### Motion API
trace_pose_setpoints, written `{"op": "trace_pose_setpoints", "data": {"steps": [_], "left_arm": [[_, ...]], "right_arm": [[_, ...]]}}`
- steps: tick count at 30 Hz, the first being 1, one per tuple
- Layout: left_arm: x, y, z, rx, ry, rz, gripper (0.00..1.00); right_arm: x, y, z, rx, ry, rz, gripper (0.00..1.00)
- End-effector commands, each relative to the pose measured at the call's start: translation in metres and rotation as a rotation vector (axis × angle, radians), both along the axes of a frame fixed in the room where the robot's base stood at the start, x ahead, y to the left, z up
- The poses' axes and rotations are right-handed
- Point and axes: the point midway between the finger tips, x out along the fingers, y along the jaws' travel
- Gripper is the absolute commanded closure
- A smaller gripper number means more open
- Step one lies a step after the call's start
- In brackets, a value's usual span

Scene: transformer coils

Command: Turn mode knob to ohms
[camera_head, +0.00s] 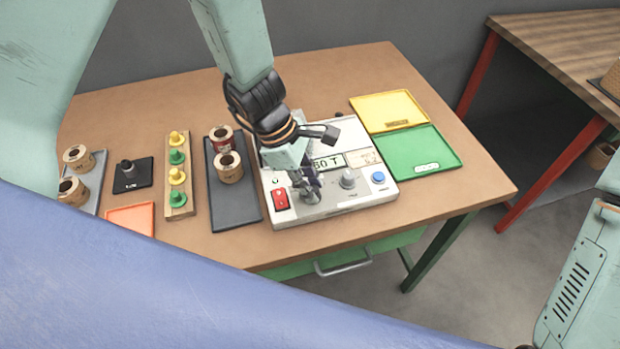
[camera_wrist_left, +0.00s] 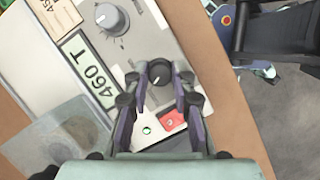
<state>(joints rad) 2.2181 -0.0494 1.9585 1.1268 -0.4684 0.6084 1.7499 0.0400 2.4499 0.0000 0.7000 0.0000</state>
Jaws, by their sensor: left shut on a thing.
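A light grey meter box (camera_head: 345,210) sits on the table, its display (camera_wrist_left: 88,70) reading "460 T" in the left wrist view. A dark mode knob with a pale pointer mark (camera_wrist_left: 159,71) sits near the box's front edge. My left gripper (camera_head: 309,196) reaches down onto it from above. In the left wrist view my left gripper (camera_wrist_left: 160,84) has its fingers on either side of the knob, shut on it. The fingers partly cover the knob's sides. The knob's printed labels are too small to read. My right gripper is out of view.
Beside the knob are a red switch (camera_head: 280,199), a larger grey knob (camera_head: 348,179) and a blue button (camera_head: 378,177). Yellow (camera_head: 388,108) and green (camera_head: 425,153) trays lie to the right. A dark tray (camera_head: 232,205) with coils and a wooden peg rack (camera_head: 178,228) stand left.

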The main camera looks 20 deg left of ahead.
Motion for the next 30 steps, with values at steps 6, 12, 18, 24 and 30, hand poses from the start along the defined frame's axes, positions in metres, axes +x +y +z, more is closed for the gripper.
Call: {"op": "trace_pose_setpoints", "data": {"steps": [6, 12, 18, 24, 30], "left_arm": [[0.002, 0.0, 0.005, 0.0, -0.001, -0.187, 1.0], [0.004, 0.0, 0.004, 0.001, -0.003, -0.378, 1.0], [0.006, -0.001, 0.003, 0.002, -0.005, -0.561, 1.0], [0.007, -0.001, 0.003, 0.002, -0.005, -0.719, 1.0], [0.007, -0.002, 0.002, 0.002, -0.005, -0.833, 1.0]], "right_arm": [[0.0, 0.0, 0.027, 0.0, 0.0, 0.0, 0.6], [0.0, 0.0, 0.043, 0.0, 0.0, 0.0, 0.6], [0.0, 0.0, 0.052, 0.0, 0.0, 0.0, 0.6], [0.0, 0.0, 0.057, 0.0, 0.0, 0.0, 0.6], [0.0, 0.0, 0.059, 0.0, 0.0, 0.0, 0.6]]}}
